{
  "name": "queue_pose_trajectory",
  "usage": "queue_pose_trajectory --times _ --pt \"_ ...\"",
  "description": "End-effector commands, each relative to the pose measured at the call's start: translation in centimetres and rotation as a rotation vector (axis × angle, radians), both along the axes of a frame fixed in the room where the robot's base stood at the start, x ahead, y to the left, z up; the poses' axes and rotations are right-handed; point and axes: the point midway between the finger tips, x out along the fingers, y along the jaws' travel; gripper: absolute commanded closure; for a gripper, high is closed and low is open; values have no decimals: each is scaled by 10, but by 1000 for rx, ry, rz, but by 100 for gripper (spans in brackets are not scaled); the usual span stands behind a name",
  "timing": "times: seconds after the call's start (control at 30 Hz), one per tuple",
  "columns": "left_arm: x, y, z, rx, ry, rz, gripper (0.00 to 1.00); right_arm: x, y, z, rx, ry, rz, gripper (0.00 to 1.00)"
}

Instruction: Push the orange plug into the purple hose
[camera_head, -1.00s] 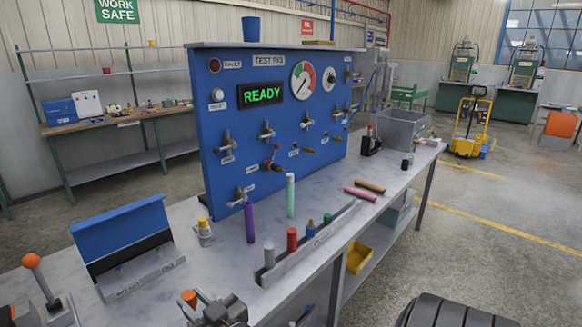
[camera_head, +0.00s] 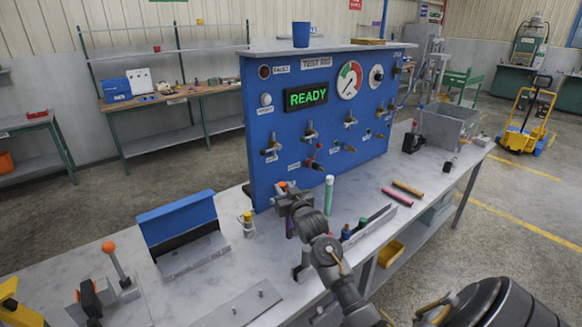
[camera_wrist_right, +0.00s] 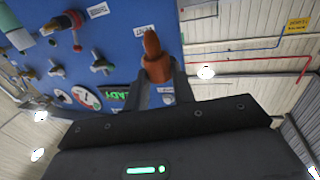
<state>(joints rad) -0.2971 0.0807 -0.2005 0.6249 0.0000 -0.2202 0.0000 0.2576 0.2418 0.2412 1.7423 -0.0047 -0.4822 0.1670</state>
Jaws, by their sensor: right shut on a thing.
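The orange plug (camera_wrist_right: 154,58) sits between the two fingers of my right gripper (camera_wrist_right: 160,88), its tapered tip pointing away from the wrist. In the head view my right gripper (camera_head: 284,192) is shut on the plug (camera_head: 282,184), in front of the lower part of the blue panel. The purple hose (camera_head: 290,228) shows only as a short strip just below the gripper; the arm hides the rest. I cannot tell whether plug and hose touch. The wrist view does not clearly show the purple hose. My left gripper is not in view.
The blue test panel (camera_head: 262,125) is close behind, with several valves. A metal rack (camera_head: 370,226) with coloured plugs is near the bench's front edge. Pink (camera_head: 397,196) and tan tubes lie right.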

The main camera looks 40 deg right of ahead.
Motion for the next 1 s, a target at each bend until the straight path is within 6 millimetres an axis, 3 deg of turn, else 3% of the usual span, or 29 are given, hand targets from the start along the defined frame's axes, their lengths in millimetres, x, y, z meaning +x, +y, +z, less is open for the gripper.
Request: queue_pose_trajectory --times 0.1,0.23,0.83,1.0 --pt "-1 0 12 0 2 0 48 8 -25 17 -1 0 -28 97" --pt "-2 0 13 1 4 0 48 10 -36 20 -2 2 -40 97" --pt "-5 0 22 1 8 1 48 8 -36 23 2 0 -41 97" --pt "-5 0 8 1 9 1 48 9 -36 5 2 0 -41 97"
